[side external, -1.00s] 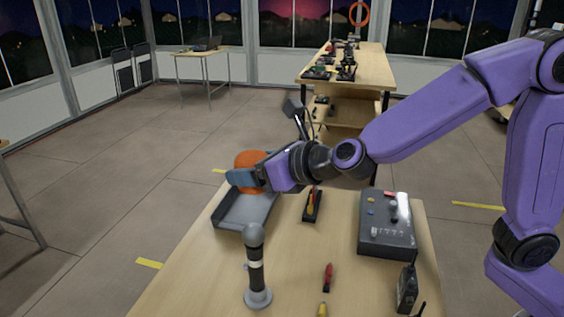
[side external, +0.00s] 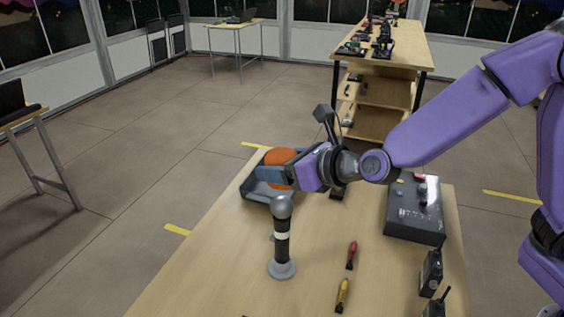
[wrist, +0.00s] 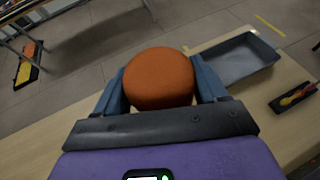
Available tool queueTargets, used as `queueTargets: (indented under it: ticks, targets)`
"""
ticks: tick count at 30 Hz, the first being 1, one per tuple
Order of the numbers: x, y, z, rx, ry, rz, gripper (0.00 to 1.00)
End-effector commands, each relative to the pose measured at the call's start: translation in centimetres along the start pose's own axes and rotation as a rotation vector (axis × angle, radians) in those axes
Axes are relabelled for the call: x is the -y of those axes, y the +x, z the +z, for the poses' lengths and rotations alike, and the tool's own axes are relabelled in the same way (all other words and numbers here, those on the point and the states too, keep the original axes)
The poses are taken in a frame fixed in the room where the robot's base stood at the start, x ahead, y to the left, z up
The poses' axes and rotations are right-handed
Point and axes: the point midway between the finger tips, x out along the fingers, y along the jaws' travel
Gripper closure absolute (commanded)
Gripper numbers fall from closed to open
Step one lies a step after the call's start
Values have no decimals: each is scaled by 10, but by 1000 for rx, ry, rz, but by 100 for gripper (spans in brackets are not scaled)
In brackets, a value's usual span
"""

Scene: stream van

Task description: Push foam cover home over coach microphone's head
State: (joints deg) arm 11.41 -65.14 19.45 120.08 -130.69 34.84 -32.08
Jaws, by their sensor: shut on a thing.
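The orange foam cover (side external: 281,155) is held between the blue-grey fingers of my gripper (side external: 275,174). In the wrist view the foam cover (wrist: 159,78) fills the gap between both fingers of my gripper (wrist: 160,88), with a finger on each side. The microphone (side external: 282,240) stands upright on the table, with a round grey base, a black body with a pale band, and a bare grey rounded head (side external: 282,206). The foam cover is above and behind the head in the side view, apart from it. The microphone is not visible in the wrist view.
A grey tray (wrist: 238,62) sits at the table's far edge, partly behind my gripper in the side view. A dark control box (side external: 414,212), red and yellow tools (side external: 351,254) and radios (side external: 431,273) lie to the right. The table (side external: 220,270) left of the microphone is clear.

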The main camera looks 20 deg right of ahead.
Motion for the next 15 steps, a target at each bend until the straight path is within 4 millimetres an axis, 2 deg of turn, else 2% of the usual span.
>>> queueTargets:
  ticks: [15]
  targets:
    - [0,14,-34,-2,-3,-1,57]
